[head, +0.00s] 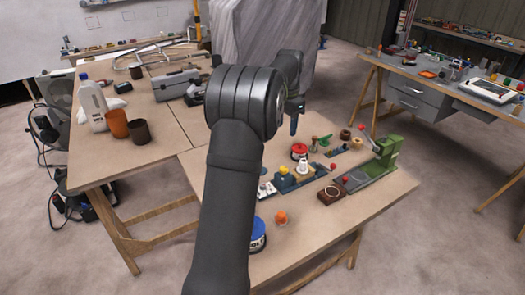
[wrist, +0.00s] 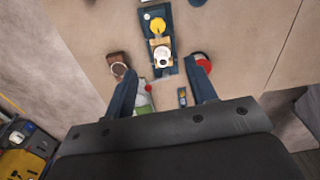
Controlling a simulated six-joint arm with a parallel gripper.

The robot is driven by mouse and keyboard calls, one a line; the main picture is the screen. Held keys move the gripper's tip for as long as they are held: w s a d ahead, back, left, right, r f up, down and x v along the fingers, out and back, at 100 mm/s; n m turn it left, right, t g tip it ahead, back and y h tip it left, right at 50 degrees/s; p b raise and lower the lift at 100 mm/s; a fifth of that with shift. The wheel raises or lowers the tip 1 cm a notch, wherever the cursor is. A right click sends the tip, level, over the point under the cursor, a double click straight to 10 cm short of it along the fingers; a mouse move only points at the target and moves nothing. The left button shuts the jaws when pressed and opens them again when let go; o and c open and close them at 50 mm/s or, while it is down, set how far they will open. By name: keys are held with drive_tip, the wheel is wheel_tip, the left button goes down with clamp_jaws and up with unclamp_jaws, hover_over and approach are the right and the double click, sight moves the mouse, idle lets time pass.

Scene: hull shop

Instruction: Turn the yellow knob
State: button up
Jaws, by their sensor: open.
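The yellow knob (head: 284,170) stands on a dark blue base (head: 288,186) on the front bench, to the right of my arm. In the wrist view the yellow knob (wrist: 158,25) is near the top, beyond my fingertips, with a white round piece (wrist: 163,53) between it and my gripper. My gripper (wrist: 164,72) is open, its two dark blue fingers apart with nothing held between them. In the head view my gripper (head: 294,126) hangs above the bench, behind the knob and apart from it.
A red round item (head: 300,151), a brown box with a ring (head: 332,194) and a green press (head: 382,160) stand around the base. An orange piece (head: 281,217) and a blue-and-white can (head: 258,234) are nearer the front. The bench's front right is mostly clear.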

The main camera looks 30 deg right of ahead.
sight(284, 169)
drive_tip(key=s+a+f+n+t+h, duration=0.25)
drive_tip(key=s+a+n, duration=0.25)
drive_tip(key=n, duration=0.3)
drive_tip(key=shift+t+h, duration=0.25)
drive_tip(key=x, duration=1.7)
drive_tip(key=c, duration=0.9)
drive_tip(key=shift+c, duration=0.2)
